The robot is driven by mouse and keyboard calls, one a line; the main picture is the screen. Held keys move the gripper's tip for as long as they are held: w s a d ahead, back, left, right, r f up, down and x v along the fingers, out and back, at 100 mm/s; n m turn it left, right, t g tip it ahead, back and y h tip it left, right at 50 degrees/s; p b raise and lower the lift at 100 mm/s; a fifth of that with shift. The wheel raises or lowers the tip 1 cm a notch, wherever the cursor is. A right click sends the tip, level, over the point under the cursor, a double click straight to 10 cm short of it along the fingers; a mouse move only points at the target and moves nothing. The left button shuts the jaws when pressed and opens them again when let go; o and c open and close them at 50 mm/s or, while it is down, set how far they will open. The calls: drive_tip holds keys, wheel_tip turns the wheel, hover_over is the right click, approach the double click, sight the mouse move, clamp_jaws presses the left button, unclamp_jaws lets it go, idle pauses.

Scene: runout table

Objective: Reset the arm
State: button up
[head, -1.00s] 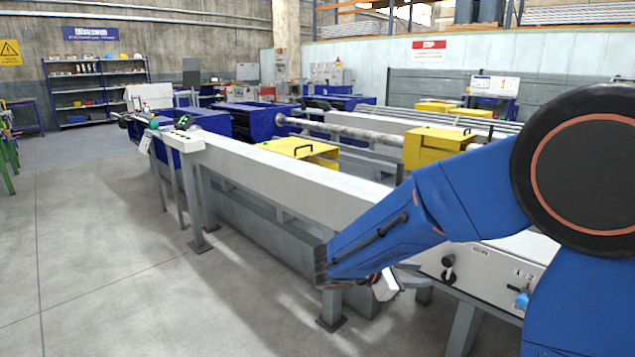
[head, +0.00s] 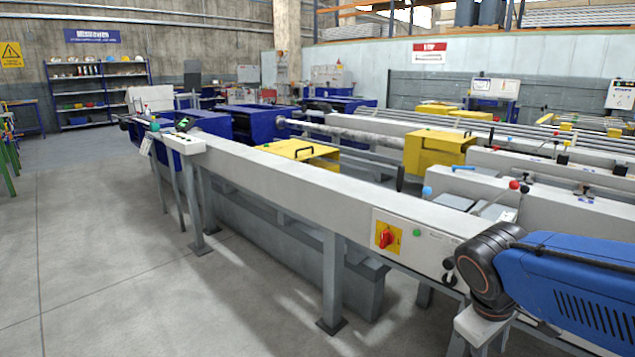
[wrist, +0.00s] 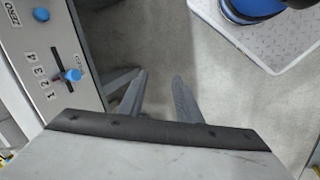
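My arm (head: 580,290) is blue and reaches in from the lower right of the head view, with its dark wrist joint beside the front of the runout table (head: 290,185). In the wrist view my gripper (wrist: 161,76) shows as two grey fingers beyond a pale body with a dark edge. The fingers stand apart with only grey floor between them, so it looks open and empty. In the head view the fingers cannot be made out.
A panel with a red rotary switch (head: 385,237) is on the table front, close left of my wrist. The wrist view shows a panel with a blue-knobbed lever (wrist: 73,75) at left. Yellow covers (head: 300,151) stand behind the beam. The floor at left (head: 110,260) is clear.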

drive_tip(key=s+a+r+m+t+y, duration=0.1)
drive_tip(key=s+a+m+t+y, duration=0.1)
drive_tip(key=s+m, duration=0.3)
drive_tip(key=shift+a+r+t+y, duration=0.3)
drive_tip(key=shift+a+t+y, duration=0.1)
drive_tip(key=shift+a+y, duration=0.3)
idle(0.4)
